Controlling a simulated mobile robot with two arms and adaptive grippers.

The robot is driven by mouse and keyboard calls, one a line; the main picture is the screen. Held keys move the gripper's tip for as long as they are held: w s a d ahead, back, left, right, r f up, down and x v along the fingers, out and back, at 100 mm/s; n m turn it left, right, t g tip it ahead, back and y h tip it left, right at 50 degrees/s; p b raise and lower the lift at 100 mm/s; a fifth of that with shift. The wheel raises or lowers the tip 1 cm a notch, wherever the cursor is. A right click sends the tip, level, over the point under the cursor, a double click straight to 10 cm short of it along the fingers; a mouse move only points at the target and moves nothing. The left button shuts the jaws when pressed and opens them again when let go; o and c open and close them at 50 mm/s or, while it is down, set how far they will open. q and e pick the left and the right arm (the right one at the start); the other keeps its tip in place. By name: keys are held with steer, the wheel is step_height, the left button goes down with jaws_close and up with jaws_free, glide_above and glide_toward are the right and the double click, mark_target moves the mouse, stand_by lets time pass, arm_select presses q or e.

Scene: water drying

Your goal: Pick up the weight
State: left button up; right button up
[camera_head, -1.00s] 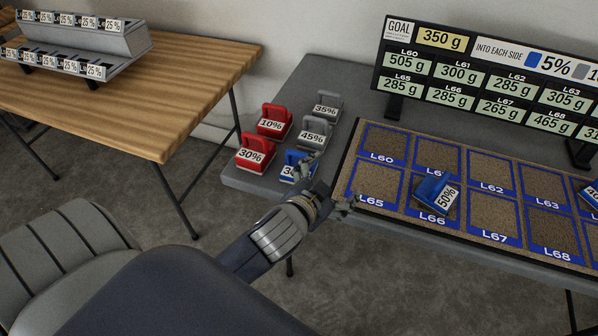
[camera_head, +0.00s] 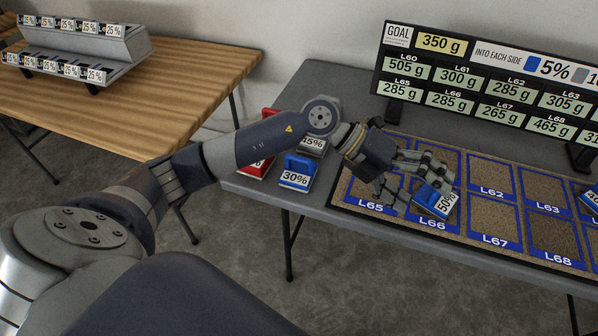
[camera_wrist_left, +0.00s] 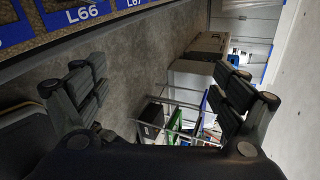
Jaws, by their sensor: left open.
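A blue weight (camera_head: 429,197) with a white "50%" label sits tilted on the L66 cell of the brown board (camera_head: 482,171). My left gripper (camera_head: 411,181) is open and empty just left of this weight, over the L65 and L66 area. Its fingers are spread, one toward the back and one toward the front. Whether they touch the weight I cannot tell. In the left wrist view the open fingers (camera_wrist_left: 160,95) have only floor and distant things between them; the weight does not show there. My right gripper is not in view.
A blue 30% weight (camera_head: 297,173) stands at the grey table's left end. A red weight (camera_head: 257,164) and a grey 45% weight (camera_head: 314,145) are partly behind my arm. The display panel (camera_head: 478,75) stands behind the board. A wooden table (camera_head: 170,85) is at left.

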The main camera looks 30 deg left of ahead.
arm_select(q)
steer(key=w+a+f+y, duration=0.2)
steer(key=a+f+y, duration=0.35)
steer(key=a, duration=0.45)
steer(key=r+n+g+y, duration=0.2)
steer(key=n+y, duration=0.1)
steer(key=y, duration=0.4)
glide_above(299, 171)
steer(key=shift+s+f, duration=0.15)
steer(key=shift+f, duration=0.1)
steer(key=f, duration=0.4)
steer(key=shift+a+f, duration=0.2)
steer(key=shift+a, duration=0.1)
steer(key=shift+d+f+p, duration=0.15)
steer(key=shift+f+p, duration=0.2)
steer(key=shift+f, duration=1.2)
steer(key=shift+d+f+p, duration=0.1)
steer(key=shift+f+p, duration=0.2)
steer(key=shift+f, duration=1.25)
steer(key=c, duration=1.3)
